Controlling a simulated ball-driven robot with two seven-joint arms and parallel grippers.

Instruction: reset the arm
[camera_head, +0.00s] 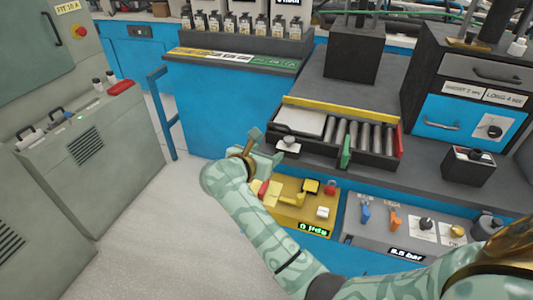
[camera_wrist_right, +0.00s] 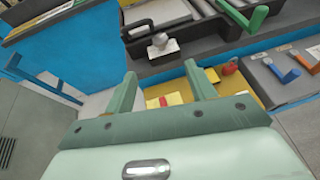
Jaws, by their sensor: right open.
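My right arm reaches in from the lower right in the head view, patterned pale green. My right gripper (camera_head: 268,153) is open and empty, above the left end of a yellow control panel (camera_head: 290,207). In the right wrist view its two green fingers (camera_wrist_right: 162,80) stand apart with nothing between them. The yellow panel shows partly behind the fingers in that view (camera_wrist_right: 240,84). My arm hides part of the panel's left side. My left gripper is in neither view.
A roller conveyor (camera_head: 358,138) with a green lever (camera_head: 346,152) lies beyond the gripper. A grey panel (camera_head: 385,240) with blue and orange levers is to the right. Grey cabinets (camera_head: 95,150) stand at left. Open floor (camera_head: 150,235) lies between.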

